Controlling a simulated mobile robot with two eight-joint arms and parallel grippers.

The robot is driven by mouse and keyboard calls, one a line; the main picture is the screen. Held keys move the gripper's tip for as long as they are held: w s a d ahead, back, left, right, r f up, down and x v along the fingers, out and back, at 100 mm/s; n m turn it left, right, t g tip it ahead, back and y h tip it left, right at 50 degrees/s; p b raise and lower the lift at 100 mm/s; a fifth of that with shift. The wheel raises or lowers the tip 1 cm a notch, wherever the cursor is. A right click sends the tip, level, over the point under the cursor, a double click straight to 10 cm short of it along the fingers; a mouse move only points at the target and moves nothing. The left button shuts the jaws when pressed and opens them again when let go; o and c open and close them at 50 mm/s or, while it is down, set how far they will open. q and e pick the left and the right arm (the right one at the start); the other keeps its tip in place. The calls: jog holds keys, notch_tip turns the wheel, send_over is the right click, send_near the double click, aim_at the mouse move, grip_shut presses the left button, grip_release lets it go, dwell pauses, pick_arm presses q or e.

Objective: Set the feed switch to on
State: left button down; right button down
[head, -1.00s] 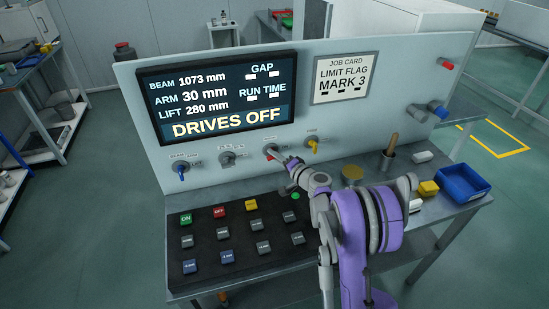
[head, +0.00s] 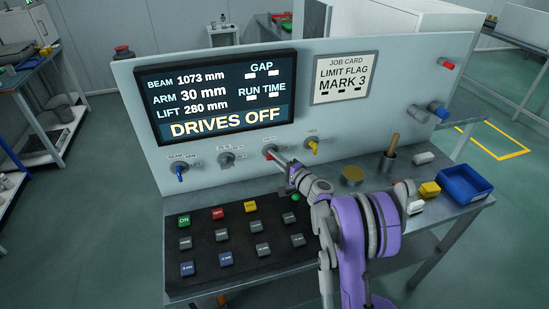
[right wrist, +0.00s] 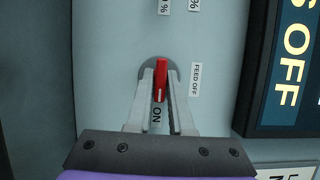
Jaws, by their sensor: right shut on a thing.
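The feed switch (right wrist: 161,78) is a red lever on a round grey base in the right wrist view. Its white-marked end points down the picture at the ON label (right wrist: 157,114). The FEED OFF label (right wrist: 195,79) is to the side, on the picture's right. My right gripper (right wrist: 160,85) is shut on the lever, one finger on each side. In the head view the red switch (head: 268,152) sits on the panel below the display, partly hidden by my right gripper (head: 280,160). My left gripper is not in view.
A yellow switch (head: 313,146) is close on the right; a grey knob (head: 227,159) and a blue switch (head: 180,175) are on the left. The display (head: 215,98) reads DRIVES OFF. A button box (head: 207,277), a wooden-handled tool (head: 390,148) and a blue tray (head: 466,184) are on the bench.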

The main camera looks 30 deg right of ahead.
jog(key=c, duration=0.9)
grip_release()
jog(key=s, duration=0.3)
jog(key=s+d+b, duration=0.1)
jog(key=s, duration=0.6)
jog(key=shift+s+d, duration=0.3)
jog(key=shift+s, duration=0.05)
